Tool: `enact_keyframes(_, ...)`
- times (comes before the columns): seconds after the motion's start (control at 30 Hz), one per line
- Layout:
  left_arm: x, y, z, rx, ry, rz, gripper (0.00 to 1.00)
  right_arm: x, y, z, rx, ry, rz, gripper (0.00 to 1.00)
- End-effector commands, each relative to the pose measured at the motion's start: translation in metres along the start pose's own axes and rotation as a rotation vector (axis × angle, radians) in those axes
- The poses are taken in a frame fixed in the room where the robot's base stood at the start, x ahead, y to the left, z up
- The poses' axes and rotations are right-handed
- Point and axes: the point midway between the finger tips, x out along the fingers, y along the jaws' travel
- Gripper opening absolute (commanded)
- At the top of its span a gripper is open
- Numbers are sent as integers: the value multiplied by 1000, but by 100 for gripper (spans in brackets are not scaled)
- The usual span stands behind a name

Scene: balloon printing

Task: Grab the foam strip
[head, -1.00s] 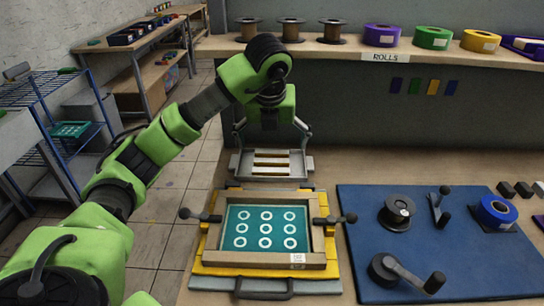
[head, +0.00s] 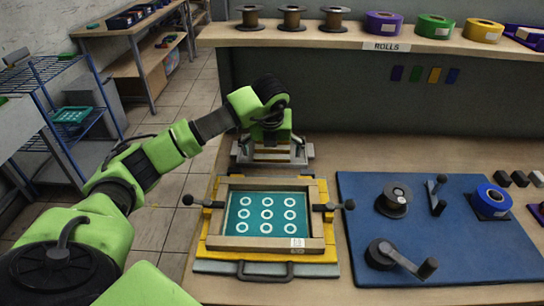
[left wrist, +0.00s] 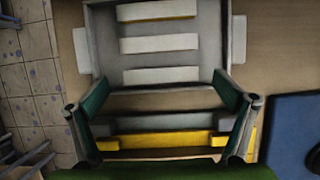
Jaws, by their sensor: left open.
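A grey tray (head: 303,161) stands behind the screen-printing frame and holds three pale strips, which look like the foam strips. In the left wrist view the strips are the far strip (left wrist: 157,11), the middle strip (left wrist: 159,43) and the near strip (left wrist: 161,75), lying parallel across the tray. My left gripper (head: 270,141) is over the tray in the head view and partly hides the strips. In the left wrist view its two dark green fingers (left wrist: 163,97) are wide apart with nothing between them, near the tray's near end. My right gripper is not in view.
The yellow-based printing frame (head: 207,247) with a teal ring-patterned screen (head: 254,241) is in front of the tray. A blue mat (head: 470,262) with reels and a crank lies to the right. The rolls shelf (head: 345,40) rises behind.

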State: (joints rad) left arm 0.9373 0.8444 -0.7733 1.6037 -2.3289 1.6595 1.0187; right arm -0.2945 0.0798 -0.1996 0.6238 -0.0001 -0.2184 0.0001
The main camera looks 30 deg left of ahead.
Motion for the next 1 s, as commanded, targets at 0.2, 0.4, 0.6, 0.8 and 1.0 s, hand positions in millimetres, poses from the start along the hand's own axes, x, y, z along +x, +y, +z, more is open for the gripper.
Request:
enact_keyframes(0.2,16,0,0,0,-1,-1,96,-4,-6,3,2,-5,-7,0)
enact_keyframes(0.4,16,0,0,0,-1,-1,91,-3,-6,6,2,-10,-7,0)
enact_keyframes(0.6,16,0,0,0,-1,-1,69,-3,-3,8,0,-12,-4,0)
enact_keyframes(0.8,16,0,0,0,-1,-1,69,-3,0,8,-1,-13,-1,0)
enact_keyframes(1.0,12,-1,2,-1,-2,-2,69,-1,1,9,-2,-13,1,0)
